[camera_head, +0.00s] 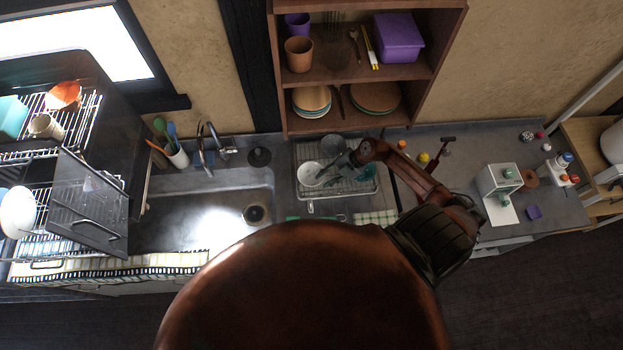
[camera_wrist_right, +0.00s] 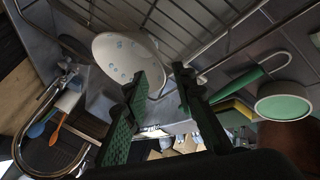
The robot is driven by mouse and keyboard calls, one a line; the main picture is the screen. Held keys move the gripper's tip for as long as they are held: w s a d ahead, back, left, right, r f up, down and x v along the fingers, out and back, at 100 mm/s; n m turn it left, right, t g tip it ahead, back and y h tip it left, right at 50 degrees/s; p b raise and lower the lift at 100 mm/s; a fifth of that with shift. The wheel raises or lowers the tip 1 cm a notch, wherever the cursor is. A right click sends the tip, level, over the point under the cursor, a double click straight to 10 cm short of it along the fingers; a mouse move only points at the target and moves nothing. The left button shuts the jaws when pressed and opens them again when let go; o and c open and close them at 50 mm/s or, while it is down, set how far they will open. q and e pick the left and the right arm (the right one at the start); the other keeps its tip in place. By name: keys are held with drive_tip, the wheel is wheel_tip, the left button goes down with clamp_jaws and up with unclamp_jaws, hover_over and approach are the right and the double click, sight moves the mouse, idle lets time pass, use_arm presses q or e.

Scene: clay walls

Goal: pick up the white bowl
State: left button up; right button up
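The white bowl (camera_head: 308,174) sits in the wire dish rack (camera_head: 338,189) right of the sink. It also fills the upper left of the right wrist view (camera_wrist_right: 120,55), tilted, with faint blue-grey spots. My right gripper (camera_head: 338,166) is just right of the bowl in the head view. In the right wrist view its two green-padded fingers (camera_wrist_right: 162,82) are apart, with the bowl's near rim edge around the gap between the tips. One fingertip overlaps the bowl's edge; I cannot tell whether it touches. My left gripper is not in view.
A grey cup (camera_head: 333,145) and a teal item (camera_head: 366,172) share the rack. The sink (camera_head: 200,210) lies left, with a faucet (camera_head: 205,150) behind. A wooden shelf (camera_head: 345,75) with dishes rises behind the rack. The counter at right holds small items.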

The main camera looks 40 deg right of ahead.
drive_tip(key=shift+b+x, duration=0.6)
drive_tip(key=shift+x, duration=0.6)
drive_tip(key=shift+r, duration=0.1)
clamp_jaws()
